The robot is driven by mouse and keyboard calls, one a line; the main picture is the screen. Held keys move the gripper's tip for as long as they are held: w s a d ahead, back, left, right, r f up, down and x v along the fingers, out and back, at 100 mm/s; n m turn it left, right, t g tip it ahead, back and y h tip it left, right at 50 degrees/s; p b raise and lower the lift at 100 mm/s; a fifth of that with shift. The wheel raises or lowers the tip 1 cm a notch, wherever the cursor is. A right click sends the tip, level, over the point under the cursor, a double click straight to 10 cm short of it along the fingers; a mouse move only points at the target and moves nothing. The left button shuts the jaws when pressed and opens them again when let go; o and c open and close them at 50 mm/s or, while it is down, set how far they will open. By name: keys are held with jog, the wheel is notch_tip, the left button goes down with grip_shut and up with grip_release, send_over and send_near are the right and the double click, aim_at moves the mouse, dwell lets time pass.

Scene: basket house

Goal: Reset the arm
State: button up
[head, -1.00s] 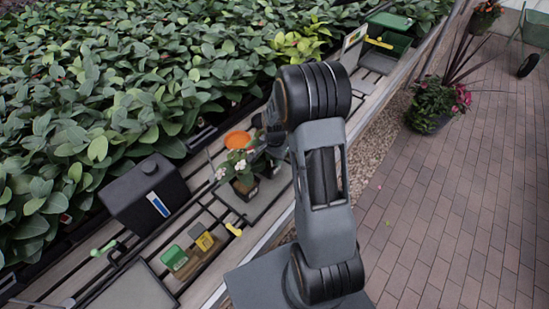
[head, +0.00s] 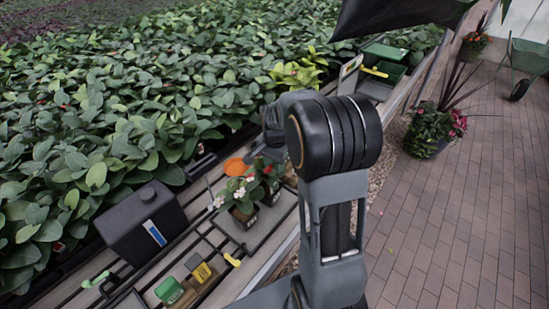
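My arm rises from the lower middle of the head view, and its large black elbow joint stands in front of the bench. The far arm links show just left of the elbow, above the potted flowers. My gripper's fingers cannot be made out; the elbow and links hide that end, so I cannot tell whether it is open or holds anything. A potted plant with white flowers (head: 238,194) and one with red flowers (head: 268,173) stand on the slatted bench beside the arm.
A black canister (head: 140,225), a green block (head: 169,291), a yellow-labelled block (head: 200,270) and an orange disc (head: 236,166) are on the bench. Green bins (head: 385,62) stand at its far end. A dark shape (head: 395,14) hangs top right. The brick path (head: 450,220) is open.

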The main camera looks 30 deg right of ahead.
jog(key=s+a+r+n+t, duration=0.2)
jog(key=s+a+r+n, duration=0.2)
jog(key=s, duration=0.4)
jog(key=s+a+r+n+t, duration=0.1)
jog(key=s+a+r+n, duration=0.3)
jog(key=s+n, duration=0.4)
jog(key=shift+a+r+t, duration=0.35)
jog(key=shift+a+t, duration=0.05)
jog(key=shift+a, duration=0.5)
